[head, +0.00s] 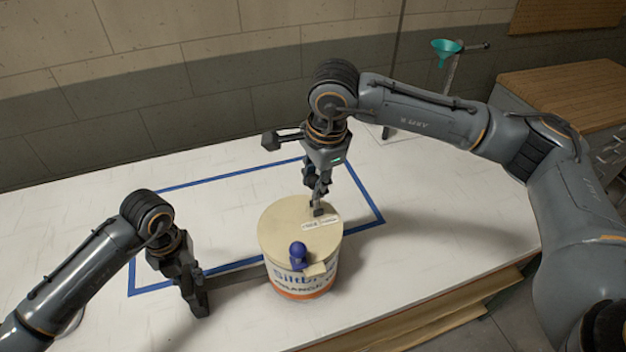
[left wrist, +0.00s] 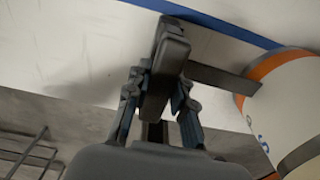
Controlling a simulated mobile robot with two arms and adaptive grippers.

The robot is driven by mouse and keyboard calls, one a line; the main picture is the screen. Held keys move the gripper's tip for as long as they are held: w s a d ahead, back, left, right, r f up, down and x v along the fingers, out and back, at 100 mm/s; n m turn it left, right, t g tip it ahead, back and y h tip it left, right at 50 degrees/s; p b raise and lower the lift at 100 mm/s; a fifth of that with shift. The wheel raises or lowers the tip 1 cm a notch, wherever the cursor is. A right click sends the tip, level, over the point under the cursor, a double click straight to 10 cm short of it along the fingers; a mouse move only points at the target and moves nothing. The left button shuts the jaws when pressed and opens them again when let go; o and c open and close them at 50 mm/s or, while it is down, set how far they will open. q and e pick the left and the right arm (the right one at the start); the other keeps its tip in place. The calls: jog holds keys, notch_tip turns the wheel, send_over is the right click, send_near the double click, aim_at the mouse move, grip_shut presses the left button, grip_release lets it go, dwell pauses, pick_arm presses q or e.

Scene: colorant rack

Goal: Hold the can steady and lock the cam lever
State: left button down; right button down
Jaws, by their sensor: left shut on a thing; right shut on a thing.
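The can (head: 275,240) is cream with a white label, blue lettering and an orange band, upright on the table; its side also shows in the left wrist view (left wrist: 290,85). A blue-knobbed lever (head: 298,252) sits at the lid's front edge, its knob standing up. A dark flat bar (head: 237,277) runs from the can's left side to an upright dark handle (left wrist: 172,55). My left gripper (left wrist: 158,100) is shut on this handle. My right gripper (head: 318,200) points down over the lid's back part, shut on a small dark piece (head: 319,211); its fingers partly hide that piece.
Blue tape (head: 240,174) outlines a rectangle on the white table (head: 440,210). The table right of the can is clear. A teal funnel (head: 447,47) on a stand and a wooden-topped cabinet (head: 565,85) are at the back right. The wall runs behind the table.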

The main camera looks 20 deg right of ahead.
jog(key=d+y, duration=0.3)
jog(key=y, duration=0.1)
jog(key=shift+f, duration=0.25)
jog(key=shift+d+f+m+t+y, duration=0.2)
jog(key=shift+d+y, duration=0.3)
jog(key=shift+y, duration=0.3)
jog(key=shift+d+f+m+t+y, duration=0.1)
jog(key=shift+d+f+m+y, duration=0.1)
jog(key=shift+d+y, duration=0.45)
jog(key=c, duration=1)
grip_release()
jog(key=v, duration=1.2)
jog(key=shift+d+f, duration=0.1)
jog(key=shift+d, duration=0.05)
pick_arm(q)
jog(key=c, duration=1.1)
grip_release()
